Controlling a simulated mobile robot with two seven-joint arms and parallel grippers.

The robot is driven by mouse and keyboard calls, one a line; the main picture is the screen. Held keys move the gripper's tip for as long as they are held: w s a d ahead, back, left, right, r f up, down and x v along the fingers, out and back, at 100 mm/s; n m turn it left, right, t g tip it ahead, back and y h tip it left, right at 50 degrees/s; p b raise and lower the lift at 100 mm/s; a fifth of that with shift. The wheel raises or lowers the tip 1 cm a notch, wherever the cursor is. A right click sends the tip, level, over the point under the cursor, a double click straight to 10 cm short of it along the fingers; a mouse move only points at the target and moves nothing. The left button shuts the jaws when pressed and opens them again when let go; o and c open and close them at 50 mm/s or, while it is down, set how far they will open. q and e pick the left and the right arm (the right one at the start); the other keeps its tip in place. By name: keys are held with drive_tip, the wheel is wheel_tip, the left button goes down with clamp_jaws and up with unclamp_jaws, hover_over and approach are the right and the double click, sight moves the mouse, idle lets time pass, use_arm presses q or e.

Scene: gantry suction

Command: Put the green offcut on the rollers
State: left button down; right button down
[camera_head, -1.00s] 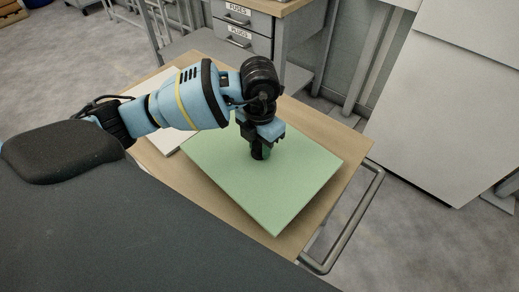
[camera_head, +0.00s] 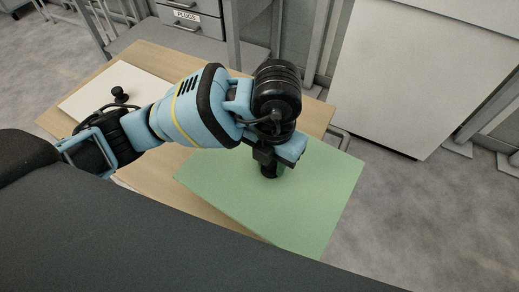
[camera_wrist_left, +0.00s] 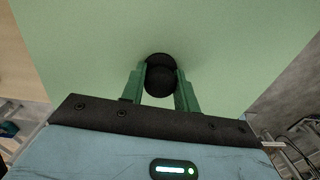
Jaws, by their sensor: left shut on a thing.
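The green offcut (camera_head: 310,205), a flat pale green board, shows in the head view above the right part of a wooden-topped cart and sticks out past its right edge. In the left wrist view the green offcut (camera_wrist_left: 225,45) fills most of the upper picture. My left gripper (camera_head: 270,170) is over the board. In the left wrist view its green fingers (camera_wrist_left: 160,88) are shut on a round black knob (camera_wrist_left: 160,75) on the board's face. The exact gap between board and cart top is hard to tell. The rollers and my right gripper are out of view.
The wooden cart top (camera_head: 155,62) carries a white panel (camera_head: 85,98) with a black knob at its left. Grey drawers (camera_head: 190,22) stand behind. A large white sheet (camera_head: 410,75) leans at the back right. Open floor (camera_head: 430,225) lies to the right.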

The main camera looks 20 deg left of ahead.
use_arm(q)
drive_tip(key=shift+s+d+r, duration=0.1)
drive_tip(key=shift+d+r, duration=0.05)
drive_tip(key=shift+d, duration=0.1)
